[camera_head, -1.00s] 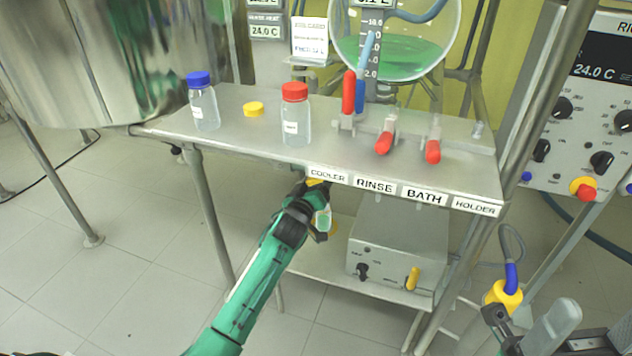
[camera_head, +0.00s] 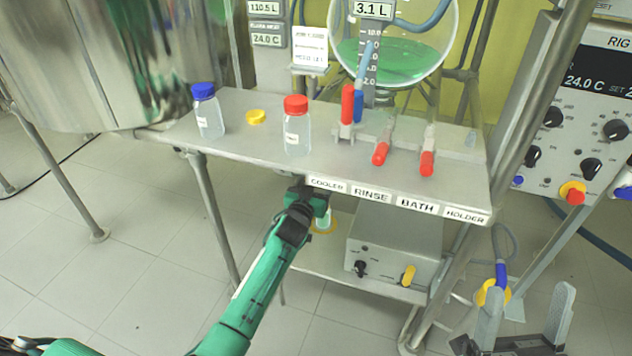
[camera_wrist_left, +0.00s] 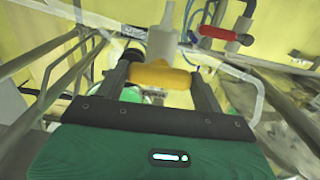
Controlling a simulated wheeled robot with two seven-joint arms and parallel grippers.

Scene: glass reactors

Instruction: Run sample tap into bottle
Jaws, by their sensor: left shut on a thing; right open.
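My left gripper (camera_head: 318,200) is under the shelf's front edge. In the left wrist view it (camera_wrist_left: 165,82) is shut on a yellow tap handle (camera_wrist_left: 160,75), which lies crosswise between the fingers. A pale vertical body (camera_wrist_left: 162,45) stands beyond the handle. Below the gripper, a small clear bottle (camera_head: 324,218) stands upright over a yellow ring (camera_head: 323,229), partly hidden by the gripper. I cannot tell whether liquid is running into it. My right gripper (camera_head: 527,300) is open and empty at the lower right, its fingers pointing up.
On the shelf (camera_head: 250,150) stand a blue-capped bottle (camera_head: 208,112) and a red-capped bottle (camera_head: 296,127), with a loose yellow cap (camera_head: 256,117) between them. Red-handled valves (camera_head: 381,153) are at its right. A grey box (camera_head: 390,250) sits on the lower shelf. A control panel (camera_head: 580,110) is at right.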

